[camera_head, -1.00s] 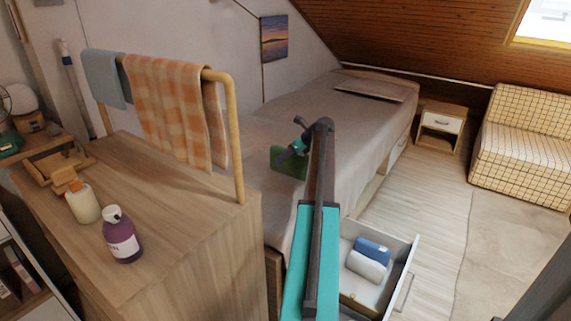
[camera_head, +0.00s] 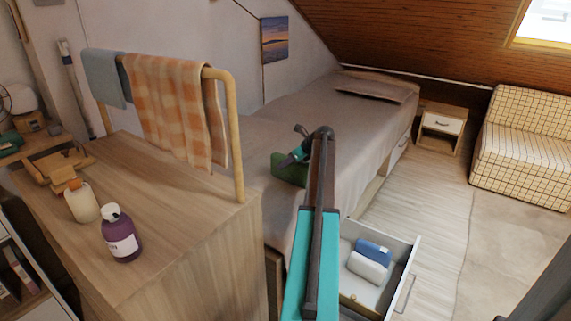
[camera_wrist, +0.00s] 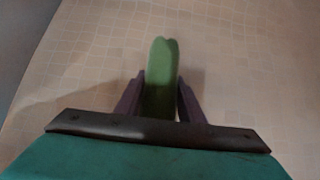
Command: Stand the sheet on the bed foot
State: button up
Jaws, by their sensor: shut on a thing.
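The green sheet (camera_head: 289,172) is a small folded bundle over the bed (camera_head: 330,110), near the foot end. In the wrist view the sheet (camera_wrist: 161,68) is a narrow upright-looking strip between the two dark fingers. My gripper (camera_head: 296,158) is shut on it, and it also shows in the wrist view (camera_wrist: 160,92). The sheet's lower edge is at or just above the pale bed cover; I cannot tell whether it touches. My arm hides part of the bed to the right of the sheet.
A wooden dresser (camera_head: 190,235) with two bottles and a towel rail (camera_head: 238,140) stands at the left. An open drawer (camera_head: 405,262) holding a blue roll and a white roll juts out at the lower right. The bed cover around the sheet is clear.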

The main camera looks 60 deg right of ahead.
jog(key=o, duration=1.3)
jog(key=shift+f, duration=0.1)
jog(key=p+v, duration=0.1)
jog(key=v, duration=1.1)
jog(key=shift+p, duration=0.35)
jog(key=shift+r, duration=0.2)
